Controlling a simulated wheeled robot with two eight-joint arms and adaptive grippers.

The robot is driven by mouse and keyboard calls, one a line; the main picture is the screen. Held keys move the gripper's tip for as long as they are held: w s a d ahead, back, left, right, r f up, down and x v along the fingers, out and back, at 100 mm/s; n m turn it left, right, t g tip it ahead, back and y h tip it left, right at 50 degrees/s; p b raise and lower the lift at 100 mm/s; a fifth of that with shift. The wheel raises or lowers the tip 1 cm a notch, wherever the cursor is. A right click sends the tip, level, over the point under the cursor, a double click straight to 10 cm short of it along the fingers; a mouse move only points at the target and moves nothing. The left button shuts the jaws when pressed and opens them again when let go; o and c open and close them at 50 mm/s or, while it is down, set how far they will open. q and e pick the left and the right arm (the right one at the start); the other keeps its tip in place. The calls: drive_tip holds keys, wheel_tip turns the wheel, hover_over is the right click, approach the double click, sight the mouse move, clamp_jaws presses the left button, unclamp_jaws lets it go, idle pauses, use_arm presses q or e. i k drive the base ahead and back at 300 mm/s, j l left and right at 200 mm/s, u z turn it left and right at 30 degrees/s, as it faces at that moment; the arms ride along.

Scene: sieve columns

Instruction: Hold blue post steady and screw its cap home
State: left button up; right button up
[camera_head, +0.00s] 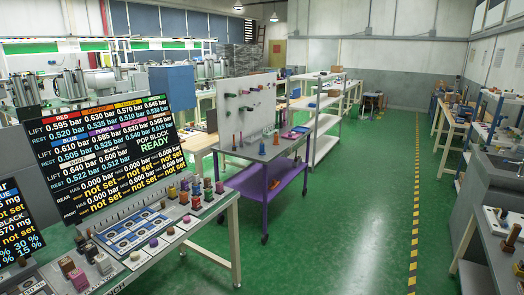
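Several small coloured posts (207,190) stand in a group at the back right of the workbench on the left. They are too small for me to tell which one is the blue post, or whether its cap is on it. Several low round pieces, one of them purple (154,242), lie on pale cards along the front of the bench. Neither of my grippers shows in this view.
A dark screen (112,150) with pressure readings and the word READY stands behind the bench (232,197). A purple cart (262,185) with a pegboard (245,95) stands beyond. More posts (78,280) stand at lower left. The green aisle (340,220) is clear.

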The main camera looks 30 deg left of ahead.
sight(261, 152)
drive_tip(key=i+j+u, duration=0.15)
drive_tip(key=i, duration=0.55)
drive_tip(key=i+j+u, duration=0.15)
drive_tip(key=i, duration=0.55)
drive_tip(key=i+u, duration=0.15)
drive_tip(key=i, duration=0.5)
drive_tip(key=i+l+u, duration=0.2)
drive_tip(key=i, duration=0.5)
drive_tip(key=i+l+u, duration=0.15)
drive_tip(key=i, duration=0.55)
drive_tip(key=i+l+z, duration=0.35)
drive_tip(key=i, duration=0.35)
drive_tip(key=i+z, duration=0.35)
drive_tip(key=i, duration=0.4)
drive_tip(key=i+u, duration=0.4)
drive_tip(key=i, duration=0.2)
drive_tip(key=i+l+u, duration=0.2)
drive_tip(key=i+u, duration=0.25)
drive_tip(key=i+j+u, duration=0.35)
drive_tip(key=i+u, duration=0.35)
